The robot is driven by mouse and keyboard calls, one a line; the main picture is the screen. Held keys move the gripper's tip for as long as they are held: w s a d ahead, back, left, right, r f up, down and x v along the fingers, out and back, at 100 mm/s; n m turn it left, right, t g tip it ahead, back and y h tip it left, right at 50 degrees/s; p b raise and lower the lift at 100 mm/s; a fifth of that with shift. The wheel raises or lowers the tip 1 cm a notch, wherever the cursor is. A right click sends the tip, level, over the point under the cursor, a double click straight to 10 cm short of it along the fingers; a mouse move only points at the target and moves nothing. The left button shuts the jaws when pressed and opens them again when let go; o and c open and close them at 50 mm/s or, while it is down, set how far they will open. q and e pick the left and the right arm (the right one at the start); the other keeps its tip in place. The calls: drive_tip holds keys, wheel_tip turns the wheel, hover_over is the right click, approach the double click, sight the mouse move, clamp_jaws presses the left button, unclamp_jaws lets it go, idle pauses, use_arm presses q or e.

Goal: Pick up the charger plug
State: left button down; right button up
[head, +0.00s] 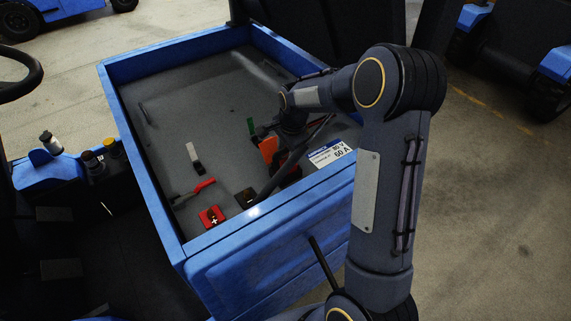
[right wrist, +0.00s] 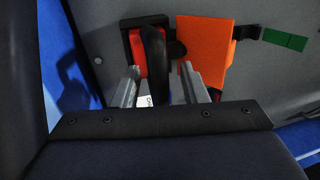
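The charger plug seems to be the red and black connector (right wrist: 138,45) with a thick black cable or handle curving over it in the right wrist view. In the head view the red part (head: 283,161) shows only in pieces, behind my right gripper (head: 291,138) and the dark cable. In the right wrist view my right gripper (right wrist: 158,88) has its two metal fingers apart, one on each side of the black curved part. I cannot tell whether they touch it. My left gripper is not in view.
An orange block (head: 268,148) with a green tag (head: 252,127) stands close beside the red part. A white label (head: 330,152) lies at the right. A red plus-marked terminal (head: 212,217) and a red-handled tool (head: 199,188) lie nearer. Blue walls (head: 170,235) enclose the grey top.

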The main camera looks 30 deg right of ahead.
clamp_jaws()
drive_tip(key=shift+r, duration=0.1)
drive_tip(key=shift+w+r, duration=0.1)
drive_tip(key=shift+r, duration=0.25)
wheel_tip(320, 180, up, 8)
drive_tip(key=shift+r+b, duration=0.25)
drive_tip(key=shift+b, duration=0.25)
drive_tip(key=shift+r+p, duration=0.6)
drive_tip(key=shift+r, duration=0.45)
